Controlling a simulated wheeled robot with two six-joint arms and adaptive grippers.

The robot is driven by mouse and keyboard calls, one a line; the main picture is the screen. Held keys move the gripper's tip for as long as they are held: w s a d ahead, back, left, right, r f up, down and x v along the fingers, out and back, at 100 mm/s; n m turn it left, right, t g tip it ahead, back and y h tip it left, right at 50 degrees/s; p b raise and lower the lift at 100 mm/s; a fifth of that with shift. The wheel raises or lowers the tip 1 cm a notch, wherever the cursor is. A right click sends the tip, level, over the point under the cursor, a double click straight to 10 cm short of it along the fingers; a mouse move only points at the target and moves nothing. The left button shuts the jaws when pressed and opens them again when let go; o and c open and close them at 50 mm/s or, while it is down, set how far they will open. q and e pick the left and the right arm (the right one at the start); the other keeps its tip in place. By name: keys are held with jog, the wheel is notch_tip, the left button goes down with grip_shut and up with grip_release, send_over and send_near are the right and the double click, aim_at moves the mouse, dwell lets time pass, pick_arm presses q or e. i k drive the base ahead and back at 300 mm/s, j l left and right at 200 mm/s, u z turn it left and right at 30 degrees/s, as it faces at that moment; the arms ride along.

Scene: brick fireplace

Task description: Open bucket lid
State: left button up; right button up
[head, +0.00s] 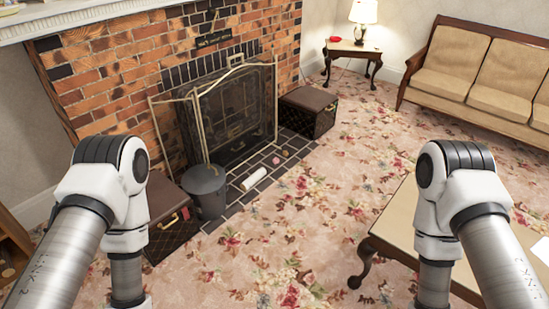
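A dark grey bucket (207,196) stands upright on the dark hearth tiles, in front of the left end of the fireplace screen. Its grey lid (203,174) appears to lie flat over the top, so the inside is hidden. My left arm reaches down at the left and my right arm reaches down at the right. Both arms are apart from the bucket. Neither gripper shows, as the arms run out of the bottom of the picture.
A gold-framed screen (262,103) stands before the brick fireplace. A white roll (253,180) lies right of the bucket. A dark case (172,232) sits close at its left, and another (308,111) stands farther back. A wooden table (402,212) is at right. Flowered carpet lies open between.

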aim_at(204, 178)
jog(key=i+j, duration=0.25)
jog(key=i, duration=0.2)
jog(key=i+j, duration=0.25)
jog(key=i, duration=0.2)
jog(key=i+j, duration=0.25)
jog(key=i, duration=0.2)
jog(key=i+j, duration=0.25)
jog(key=i, duration=0.2)
jog(key=i+j, duration=0.15)
jog(key=i, duration=0.55)
